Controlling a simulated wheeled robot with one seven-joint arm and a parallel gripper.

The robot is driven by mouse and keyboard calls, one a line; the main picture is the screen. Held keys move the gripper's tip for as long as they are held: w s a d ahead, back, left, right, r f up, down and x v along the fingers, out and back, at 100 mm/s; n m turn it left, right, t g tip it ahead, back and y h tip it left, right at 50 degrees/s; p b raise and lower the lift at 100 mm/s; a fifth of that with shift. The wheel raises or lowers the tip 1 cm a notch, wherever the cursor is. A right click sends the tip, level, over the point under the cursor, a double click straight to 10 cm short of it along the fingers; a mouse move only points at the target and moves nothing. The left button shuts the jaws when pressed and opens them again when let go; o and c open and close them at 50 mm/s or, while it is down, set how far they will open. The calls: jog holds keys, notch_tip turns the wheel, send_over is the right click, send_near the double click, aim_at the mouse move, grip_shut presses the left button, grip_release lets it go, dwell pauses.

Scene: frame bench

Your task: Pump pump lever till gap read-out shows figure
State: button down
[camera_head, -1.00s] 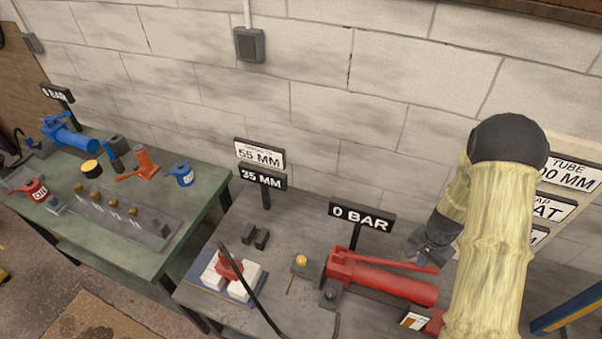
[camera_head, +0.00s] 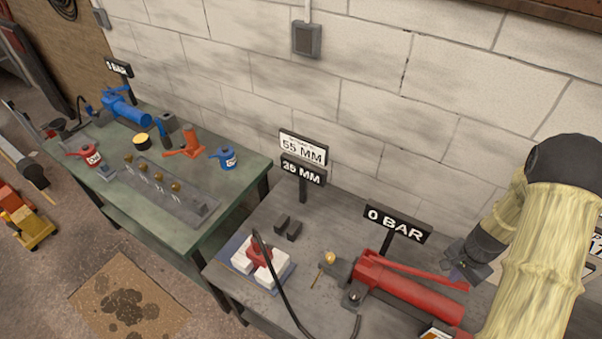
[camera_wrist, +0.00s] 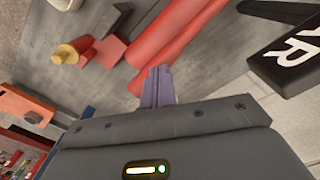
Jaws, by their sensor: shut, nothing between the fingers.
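The red pump (camera_head: 410,293) lies on the grey bench, its red pump lever (camera_head: 415,271) low along its top. The gap read-out (camera_head: 303,170) is a black sign that appears to read 35 MM, under a white 55 MM sign (camera_head: 303,148). My gripper (camera_head: 457,273) is at the lever's free end; I cannot tell whether it touches. In the wrist view its fingertips (camera_wrist: 161,72) are together and empty, in front of the red pump parts (camera_wrist: 190,35).
A 0 BAR sign (camera_head: 395,224) stands behind the pump. A red jack part (camera_head: 259,254) sits between white blocks, with a black hose in front. A brass knob (camera_head: 330,258) is left of the pump. The green bench (camera_head: 135,215) at left holds blue and orange tools.

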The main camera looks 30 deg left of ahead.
jog(key=shift+f, duration=0.15)
notch_tip(320, 180, down, 8)
jog(key=b, duration=0.6)
notch_tip(320, 180, up, 8)
jog(key=p, duration=0.6)
jog(key=shift+r, duration=0.25)
jog(key=shift+d+f, duration=0.1)
jog(key=shift+f, duration=0.15)
dwell(0.4)
dwell(2.0)
jog(key=shift+b, duration=0.35)
dwell(0.5)
